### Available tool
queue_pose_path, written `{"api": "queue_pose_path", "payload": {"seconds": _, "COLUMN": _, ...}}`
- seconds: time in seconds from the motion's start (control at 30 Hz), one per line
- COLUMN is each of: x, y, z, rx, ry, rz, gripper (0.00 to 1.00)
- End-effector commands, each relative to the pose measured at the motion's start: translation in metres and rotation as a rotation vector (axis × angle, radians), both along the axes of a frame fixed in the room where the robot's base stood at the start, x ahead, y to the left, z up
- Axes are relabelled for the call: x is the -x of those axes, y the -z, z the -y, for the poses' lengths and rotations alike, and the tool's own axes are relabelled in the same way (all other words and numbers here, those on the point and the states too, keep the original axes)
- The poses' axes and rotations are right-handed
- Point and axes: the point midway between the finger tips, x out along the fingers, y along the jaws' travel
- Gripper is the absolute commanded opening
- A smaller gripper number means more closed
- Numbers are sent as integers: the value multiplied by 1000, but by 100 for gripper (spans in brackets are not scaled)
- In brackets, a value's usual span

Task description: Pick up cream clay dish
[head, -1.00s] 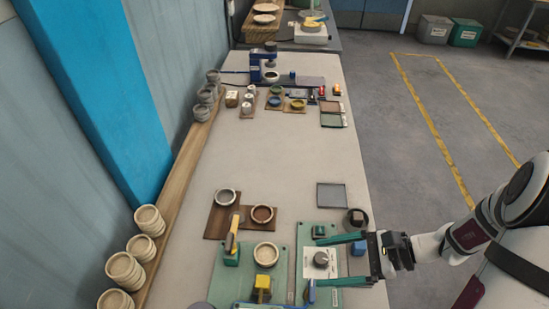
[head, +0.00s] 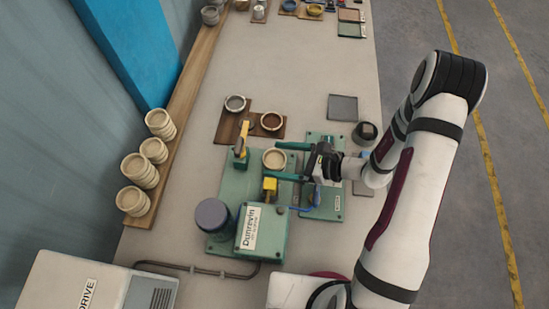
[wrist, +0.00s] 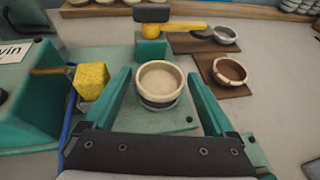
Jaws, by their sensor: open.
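The cream clay dish (head: 274,158) is a small round bowl standing on the green machine base in the head view. In the wrist view the dish (wrist: 159,82) sits upright between my two green fingers, on a dark round support. My gripper (head: 276,161) is open, with one finger on each side of the dish. In the wrist view the fingers of my gripper (wrist: 161,88) show a gap to the dish on both sides.
A grey bowl (head: 235,103) and a brown bowl (head: 271,121) sit on wooden boards behind. Stacked cream bowls (head: 138,198) line the left shelf.

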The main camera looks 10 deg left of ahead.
Motion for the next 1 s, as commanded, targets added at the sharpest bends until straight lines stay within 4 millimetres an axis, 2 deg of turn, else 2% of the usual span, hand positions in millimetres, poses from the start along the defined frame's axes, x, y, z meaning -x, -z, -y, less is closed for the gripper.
{"api": "queue_pose_path", "payload": {"seconds": 0.17, "x": -1, "y": 0, "z": -1, "rx": 0, "ry": 1, "rz": 0, "gripper": 89}}
{"api": "queue_pose_path", "payload": {"seconds": 0.2, "x": -1, "y": 0, "z": 0, "rx": 0, "ry": 1, "rz": 0, "gripper": 86}}
{"api": "queue_pose_path", "payload": {"seconds": 0.5, "x": 0, "y": 0, "z": 0, "rx": 0, "ry": 1, "rz": 1, "gripper": 32}}
{"api": "queue_pose_path", "payload": {"seconds": 0.6, "x": 0, "y": 0, "z": 0, "rx": 0, "ry": 1, "rz": 1, "gripper": 18}}
{"api": "queue_pose_path", "payload": {"seconds": 0.83, "x": -1, "y": -2, "z": 0, "rx": 0, "ry": 1, "rz": 1, "gripper": 18}}
{"api": "queue_pose_path", "payload": {"seconds": 1.0, "x": -1, "y": -19, "z": 0, "rx": 1, "ry": 0, "rz": 4, "gripper": 18}}
